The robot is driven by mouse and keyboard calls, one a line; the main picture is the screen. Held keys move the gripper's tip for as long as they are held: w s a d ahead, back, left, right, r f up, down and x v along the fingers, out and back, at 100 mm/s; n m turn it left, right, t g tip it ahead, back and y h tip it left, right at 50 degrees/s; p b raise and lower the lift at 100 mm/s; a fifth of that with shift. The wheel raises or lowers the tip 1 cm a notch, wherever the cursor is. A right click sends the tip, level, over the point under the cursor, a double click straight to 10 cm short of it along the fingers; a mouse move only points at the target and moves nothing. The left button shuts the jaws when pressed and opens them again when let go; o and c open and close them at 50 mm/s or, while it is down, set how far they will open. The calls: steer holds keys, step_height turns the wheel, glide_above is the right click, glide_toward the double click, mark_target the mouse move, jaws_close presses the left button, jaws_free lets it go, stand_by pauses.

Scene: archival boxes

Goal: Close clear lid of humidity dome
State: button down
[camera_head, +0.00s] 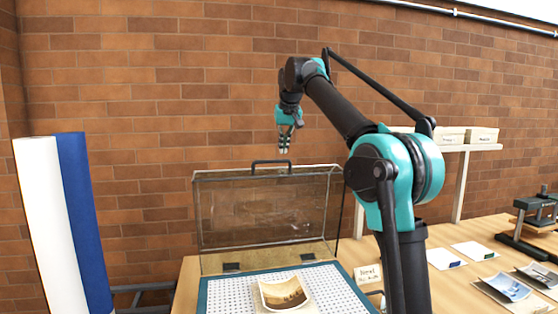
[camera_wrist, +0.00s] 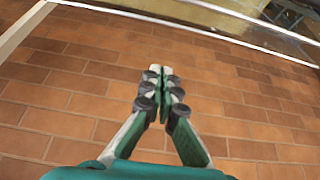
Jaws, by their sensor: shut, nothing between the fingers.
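The clear lid (camera_head: 265,213) of the humidity dome stands open and upright at the back of its base, hinged at the bottom. A dark handle (camera_head: 271,163) sits on its top edge. The base (camera_head: 225,289) has a teal rim and a white perforated surface, with a curled photograph (camera_head: 283,293) on it. My gripper (camera_head: 284,151) hangs above the lid's top edge, slightly right of the handle, apparently not touching it. In the wrist view my gripper's fingers (camera_wrist: 161,71) are together and empty, with brick behind them.
White and blue rolls (camera_head: 62,225) stand at the left. A small label card (camera_head: 368,274) stands right of the base. Photographs (camera_head: 509,288), white cards (camera_head: 474,250) and a dark press (camera_head: 535,228) lie farther right. A shelf with boxes (camera_head: 466,136) is on the brick wall.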

mark_target(283, 181)
steer(key=x, duration=0.9)
steer(key=shift+s+d+f, duration=0.15)
steer(key=shift+s, duration=0.45)
steer(key=shift+s+d+f, duration=0.15)
steer(key=shift+s+f, duration=0.05)
steer(key=shift+s, duration=0.45)
steer(key=shift+s+d+f, duration=0.15)
steer(key=shift+s+d, duration=0.05)
steer(key=shift+s, duration=0.4)
